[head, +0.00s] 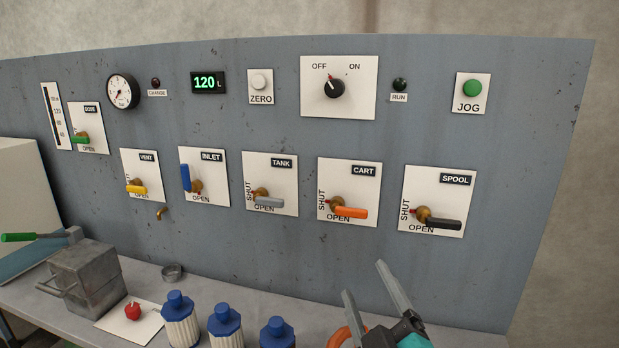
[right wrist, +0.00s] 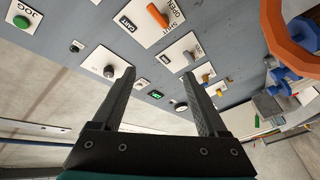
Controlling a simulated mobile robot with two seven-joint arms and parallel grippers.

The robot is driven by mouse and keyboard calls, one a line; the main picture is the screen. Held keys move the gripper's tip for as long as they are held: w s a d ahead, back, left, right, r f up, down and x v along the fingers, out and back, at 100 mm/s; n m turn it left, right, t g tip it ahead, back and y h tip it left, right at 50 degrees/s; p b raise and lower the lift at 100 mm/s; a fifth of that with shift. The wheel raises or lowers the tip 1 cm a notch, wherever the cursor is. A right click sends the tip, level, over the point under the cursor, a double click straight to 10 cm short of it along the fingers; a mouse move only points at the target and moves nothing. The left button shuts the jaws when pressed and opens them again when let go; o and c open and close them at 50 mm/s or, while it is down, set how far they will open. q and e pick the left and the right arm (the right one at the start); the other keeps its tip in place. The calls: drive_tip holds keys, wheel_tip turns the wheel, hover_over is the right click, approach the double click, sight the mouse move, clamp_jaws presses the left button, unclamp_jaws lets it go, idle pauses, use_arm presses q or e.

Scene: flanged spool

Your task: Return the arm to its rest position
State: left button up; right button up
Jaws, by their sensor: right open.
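My right gripper (head: 364,280) is at the lower right of the head view, in front of the panel and above the bench. Its two fingers are spread apart with nothing between them. The right wrist view shows the same open gripper (right wrist: 159,73), with the panel beyond its fingertips. An orange ring-shaped part (head: 336,340) shows partly beside the right gripper, cut off by the frame's bottom edge. An orange flange (right wrist: 291,38) also shows at the upper right of the wrist view. My left gripper is not in the head view.
The grey panel (head: 300,130) carries lever valves, including a black SPOOL lever (head: 443,224) and an orange CART lever (head: 349,213). Free room lies right of the panel.

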drive_tip(key=s+d+f+m+g+h, duration=0.2)
drive_tip(key=f, duration=0.3)
drive_tip(key=s+d+f+m+g+h, duration=0.1)
drive_tip(key=s+d+f+m+g, duration=0.15)
drive_tip(key=f, duration=0.25)
drive_tip(key=s+d+f+m+g, duration=0.2)
drive_tip(key=s+f+g, duration=0.3)
drive_tip(key=s+f, duration=0.3)
drive_tip(key=s+d+f+m+g, duration=0.1)
drive_tip(key=s+f+m+g, duration=0.2)
drive_tip(key=s+f+g, duration=0.55)
drive_tip(key=s+f+t, duration=0.1)
drive_tip(key=s+f, duration=0.1)
drive_tip(key=f, duration=0.8)
drive_tip(key=s+f, duration=0.2)
drive_tip(key=f, duration=0.9)
drive_tip(key=s+d+f, duration=0.2)
drive_tip(key=s+f, duration=1.1)
drive_tip(key=s, duration=0.2)
drive_tip(key=shift+d+f+g, duration=0.15)
drive_tip(key=shift+d+g, duration=0.2)
drive_tip(key=shift+g, duration=0.05)
